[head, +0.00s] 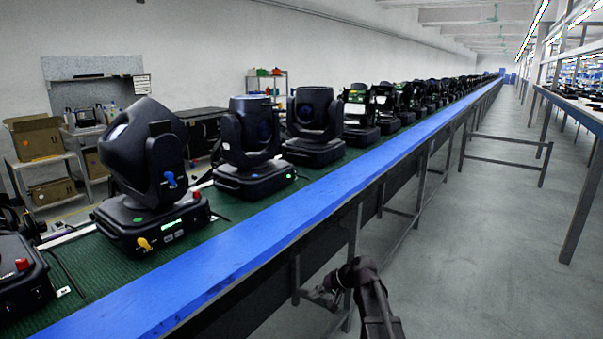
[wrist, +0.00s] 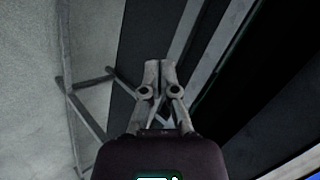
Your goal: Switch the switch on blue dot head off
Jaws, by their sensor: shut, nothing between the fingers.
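The nearest full moving head (head: 150,165) is a black fixture tilted on its yoke, standing on the green belt at the left. It has a blue knob on its yoke arm, a green dot, a yellow part, a lit green display and a red part on its base. I cannot tell for sure that this is the blue dot head, nor make out its switch position. My gripper (head: 324,298) is low beside the bench's front side, well apart from the heads. In the wrist view my gripper (wrist: 160,64) is shut and empty, with bench legs and floor beyond.
A second head (head: 250,140) and a third head (head: 314,122) stand farther along, with a long row behind. A blue rail (head: 230,255) edges the bench. Part of another base (head: 20,275) shows at the left edge. The grey aisle floor (head: 480,260) is clear at the right.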

